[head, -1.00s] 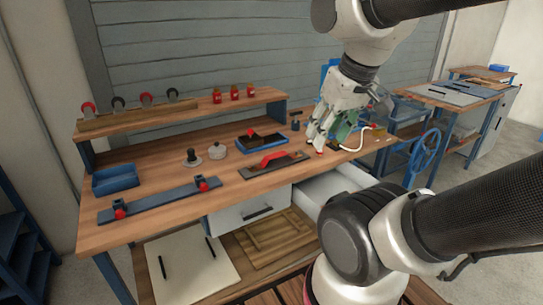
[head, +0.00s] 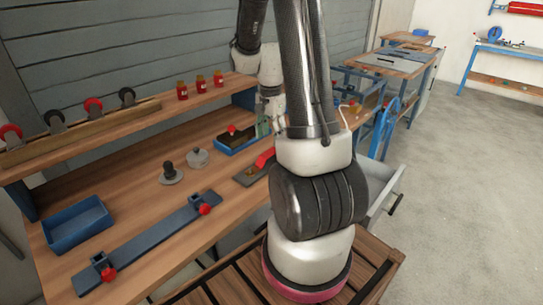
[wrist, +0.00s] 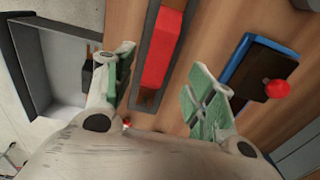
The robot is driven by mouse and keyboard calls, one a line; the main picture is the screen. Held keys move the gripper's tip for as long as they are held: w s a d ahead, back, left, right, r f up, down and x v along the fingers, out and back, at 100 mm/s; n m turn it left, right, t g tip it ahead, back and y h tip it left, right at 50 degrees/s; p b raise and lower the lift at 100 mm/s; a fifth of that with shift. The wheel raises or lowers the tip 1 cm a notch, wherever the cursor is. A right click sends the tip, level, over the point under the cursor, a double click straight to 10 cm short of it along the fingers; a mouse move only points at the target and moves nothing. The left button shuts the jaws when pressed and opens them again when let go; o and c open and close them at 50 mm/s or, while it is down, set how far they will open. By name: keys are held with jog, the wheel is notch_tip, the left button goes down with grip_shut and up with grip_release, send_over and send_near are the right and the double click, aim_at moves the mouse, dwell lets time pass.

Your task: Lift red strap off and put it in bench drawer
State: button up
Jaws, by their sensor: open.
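The red strap (head: 265,158) lies across a dark grey plate on the workbench, partly hidden by my arm in the head view. In the wrist view the strap (wrist: 163,48) shows between my two green-padded fingers, lying along the dark plate (wrist: 137,75) below them. My gripper (wrist: 165,82) is open and empty above the bench; in the head view my arm hides most of it. The bench drawer (head: 388,187) stands pulled open at the right, partly behind my arm.
A blue tray (wrist: 240,70) with a dark block and red knob is close to my right finger. A blue bar with red knobs (head: 150,247), a blue bin (head: 78,226) and two small round pieces stand at the left. A shelf (head: 140,118) with red jars runs behind.

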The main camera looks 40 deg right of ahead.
aim_at(272, 151)
jog(key=f, duration=0.7)
jog(key=shift+d+f, duration=0.15)
jog(key=shift+d, duration=0.05)
jog(key=c, duration=1.1)
